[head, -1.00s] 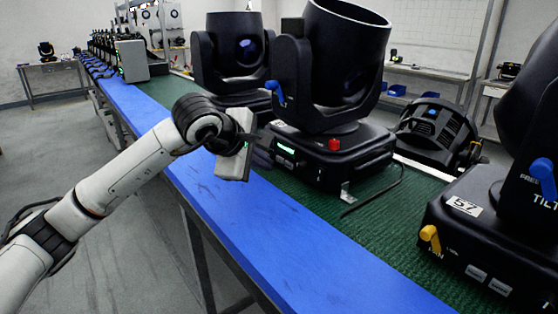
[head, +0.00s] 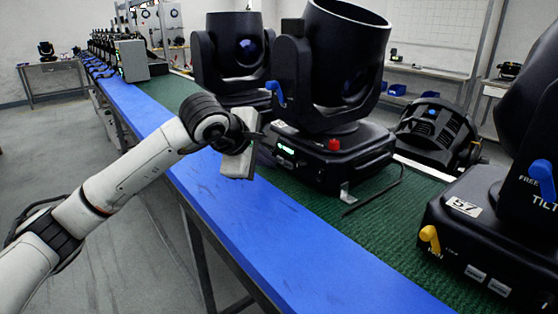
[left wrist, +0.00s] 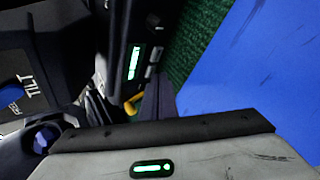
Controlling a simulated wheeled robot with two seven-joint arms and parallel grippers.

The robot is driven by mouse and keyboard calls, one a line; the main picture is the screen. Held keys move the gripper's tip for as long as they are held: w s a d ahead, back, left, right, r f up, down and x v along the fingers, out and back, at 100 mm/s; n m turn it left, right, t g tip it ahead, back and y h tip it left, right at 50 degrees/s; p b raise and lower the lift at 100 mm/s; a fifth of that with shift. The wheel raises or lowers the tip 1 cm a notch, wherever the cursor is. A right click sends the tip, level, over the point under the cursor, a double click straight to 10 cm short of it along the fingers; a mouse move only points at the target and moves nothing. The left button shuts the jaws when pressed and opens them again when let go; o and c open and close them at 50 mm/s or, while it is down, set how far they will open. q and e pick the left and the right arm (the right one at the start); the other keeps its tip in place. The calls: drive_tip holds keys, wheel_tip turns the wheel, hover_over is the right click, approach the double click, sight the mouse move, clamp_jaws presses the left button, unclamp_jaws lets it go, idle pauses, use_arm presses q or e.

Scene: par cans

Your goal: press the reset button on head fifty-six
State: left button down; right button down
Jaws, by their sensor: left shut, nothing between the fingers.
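The middle moving head (head: 330,158) stands on the green mat, with a red knob (head: 334,145) on its base and a small lit display (head: 285,150) on its front. I cannot read a number on it; the fixture to its right (head: 480,225) bears the label 57. My left gripper (head: 262,135) is shut and empty, at the left end of the middle head's base; I cannot tell whether it touches. The left wrist view shows a lit green display (left wrist: 134,62), pale buttons (left wrist: 152,65) and a yellow lever (left wrist: 133,104) near the dark fingers. My right gripper is not in view.
Another moving head (head: 232,55) stands behind on the left. A blue tilt lever (head: 275,92) sticks out on the middle head's yoke. A black cable (head: 375,192) lies on the green mat (head: 340,225). The blue bench strip (head: 250,225) in front is clear.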

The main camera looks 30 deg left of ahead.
use_arm(q)
drive_tip(key=shift+w+d, duration=0.1)
drive_tip(key=shift+w, duration=0.1)
idle(0.6)
drive_tip(key=shift+s+a+b, duration=0.3)
drive_tip(key=shift+s+b, duration=0.05)
drive_tip(key=shift+s, duration=0.35)
drive_tip(key=shift+s+a+f+b, duration=0.1)
drive_tip(key=shift+s+a+b, duration=0.4)
drive_tip(key=shift+s, duration=0.3)
drive_tip(key=shift+s+a+f+b, duration=0.1)
drive_tip(key=shift+s+a+b, duration=0.15)
drive_tip(key=shift+s+b, duration=0.45)
drive_tip(key=shift+s+a+r, duration=0.15)
drive_tip(key=shift+s+a, duration=0.05)
drive_tip(key=shift+s, duration=0.65)
